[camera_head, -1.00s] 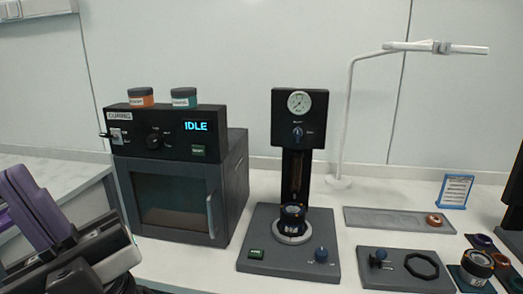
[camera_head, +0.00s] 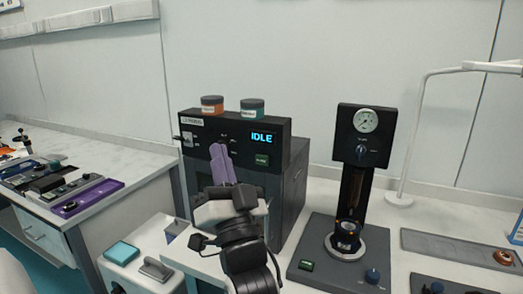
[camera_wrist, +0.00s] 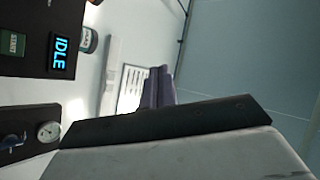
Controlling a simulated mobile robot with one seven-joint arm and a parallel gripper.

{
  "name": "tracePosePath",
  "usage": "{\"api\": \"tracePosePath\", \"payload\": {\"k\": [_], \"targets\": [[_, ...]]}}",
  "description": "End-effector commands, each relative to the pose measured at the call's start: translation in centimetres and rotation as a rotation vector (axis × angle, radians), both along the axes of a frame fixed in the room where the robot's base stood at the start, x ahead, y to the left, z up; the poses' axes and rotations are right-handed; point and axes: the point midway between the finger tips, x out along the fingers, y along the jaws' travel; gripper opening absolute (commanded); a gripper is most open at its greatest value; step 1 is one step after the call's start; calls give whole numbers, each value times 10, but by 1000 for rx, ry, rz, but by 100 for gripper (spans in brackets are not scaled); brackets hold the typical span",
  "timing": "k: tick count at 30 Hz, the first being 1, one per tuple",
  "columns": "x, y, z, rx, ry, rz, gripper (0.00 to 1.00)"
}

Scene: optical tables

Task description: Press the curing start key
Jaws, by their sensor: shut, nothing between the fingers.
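The curing oven (camera_head: 287,133) is a dark box with a control panel on top and a display (camera_head: 262,138) reading IDLE. A green key (camera_head: 262,160) sits under the display, probably the start key; its label is too small to read for sure. The green key (camera_wrist: 14,44) and the display (camera_wrist: 61,53) also show sideways at the left of the wrist view. My gripper (camera_head: 219,150) has purple fingers, shut and empty. In the head view it overlaps the panel left of the green key, hiding the knob area and much of the door. Contact cannot be told.
An orange-labelled jar (camera_head: 212,106) and a teal-labelled jar (camera_head: 252,108) stand on the oven. A press with a gauge (camera_head: 366,121) stands to the right, with another green key (camera_head: 306,265) on its base. A side table (camera_head: 97,155) holds tools at left.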

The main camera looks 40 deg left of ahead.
Motion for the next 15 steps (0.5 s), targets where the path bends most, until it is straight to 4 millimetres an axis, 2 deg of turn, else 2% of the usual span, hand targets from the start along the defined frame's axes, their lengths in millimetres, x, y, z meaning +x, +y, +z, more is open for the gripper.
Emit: {"api": "tracePosePath", "payload": {"k": [1, 3, 6, 10, 15], "targets": [[18, 7, -10, -46, 130, 53, 0], [38, 14, -33, -98, 295, 114, 0], [55, 18, -61, -149, 478, 178, 0], [64, 19, -84, -184, 610, 219, 0], [67, 19, -91, -192, 644, 229, 0]]}}
